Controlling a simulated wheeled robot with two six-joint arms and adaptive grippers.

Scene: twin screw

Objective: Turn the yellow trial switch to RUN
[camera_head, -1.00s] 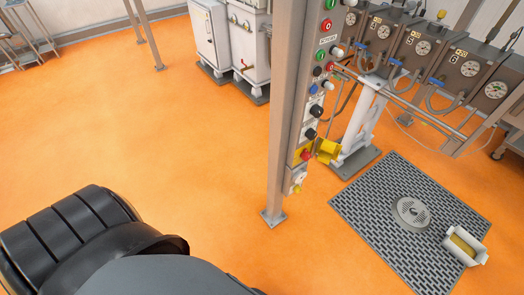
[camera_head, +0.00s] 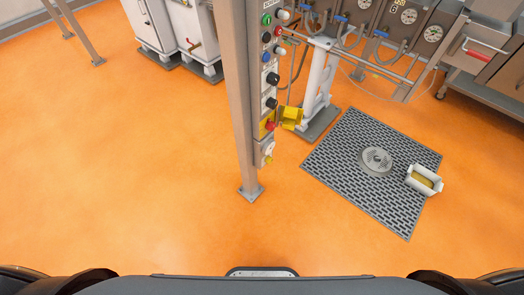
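A narrow control panel (camera_head: 268,95) runs down a grey upright post (camera_head: 238,100) near the middle of the head view. It carries green, red, blue and black buttons and knobs. Low on it is a red button (camera_head: 270,126) with a yellow flap-like part (camera_head: 291,117) standing out to its right. Below that is a small pale fitting with a yellowish tip (camera_head: 268,159). I cannot tell which yellow part is the trial switch, and its label and position are too small to read. Neither of my grippers is in view.
A dark floor grate (camera_head: 345,165) lies right of the post, with a white holder (camera_head: 424,180) on its right edge. Gauged machinery (camera_head: 408,16) stands behind. White cabinets (camera_head: 150,22) stand at the back left. The orange floor (camera_head: 120,170) in front is clear.

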